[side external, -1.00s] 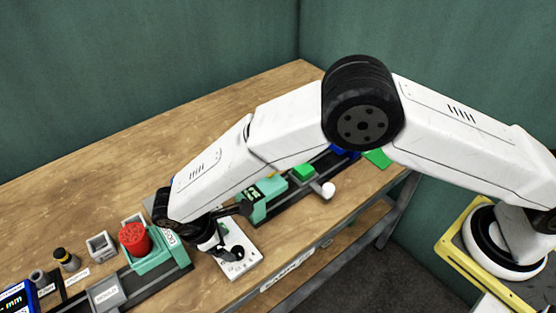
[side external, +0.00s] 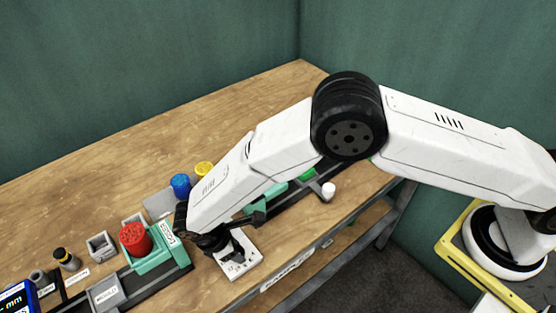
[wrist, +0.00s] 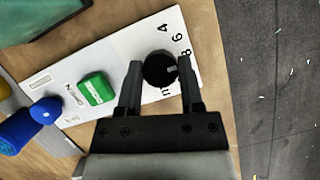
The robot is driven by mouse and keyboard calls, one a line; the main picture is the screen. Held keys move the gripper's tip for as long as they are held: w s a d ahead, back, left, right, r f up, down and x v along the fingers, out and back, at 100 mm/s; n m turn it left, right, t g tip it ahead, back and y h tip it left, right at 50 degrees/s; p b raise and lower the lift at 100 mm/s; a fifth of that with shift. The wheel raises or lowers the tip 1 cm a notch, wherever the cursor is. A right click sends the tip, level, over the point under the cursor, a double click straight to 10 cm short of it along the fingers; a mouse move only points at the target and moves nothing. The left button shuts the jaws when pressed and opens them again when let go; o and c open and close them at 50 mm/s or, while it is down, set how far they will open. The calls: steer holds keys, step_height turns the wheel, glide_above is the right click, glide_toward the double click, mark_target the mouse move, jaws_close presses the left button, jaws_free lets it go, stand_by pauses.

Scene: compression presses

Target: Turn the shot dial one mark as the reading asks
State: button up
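The shot dial (wrist: 160,69) is a round black knob with a light pointer mark. It sits on a white panel (wrist: 118,60) with printed numbers, 4, 6 and 8 among them, curving around its far and right side. My gripper (wrist: 160,64) is open, with one finger on each side of the dial. The left finger is a little apart from it; the right finger is very near, and I cannot tell if it touches. In the side view, the panel (side external: 243,265) is partly hidden by my gripper.
A blue knob (side external: 180,185) and a yellow one (side external: 204,169) stand behind my wrist. A red knob (side external: 135,238) on a teal press stands to the left. A white-tipped lever (side external: 328,190) is to the right. The wooden bench (side external: 100,185) is clear at the back.

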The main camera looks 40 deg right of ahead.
jaws_close()
steer(key=shift+m, duration=0.3)
steer(key=shift+w+m+g+y, duration=0.1)
steer(key=shift+m+g+y, duration=0.3)
steer(key=shift+m, duration=0.9)
steer(key=shift+m+g+y, duration=0.2)
steer(key=shift+m+g, duration=0.3)
steer(key=shift+m, duration=0.8)
steer(key=o, duration=0.8)
jaws_free()
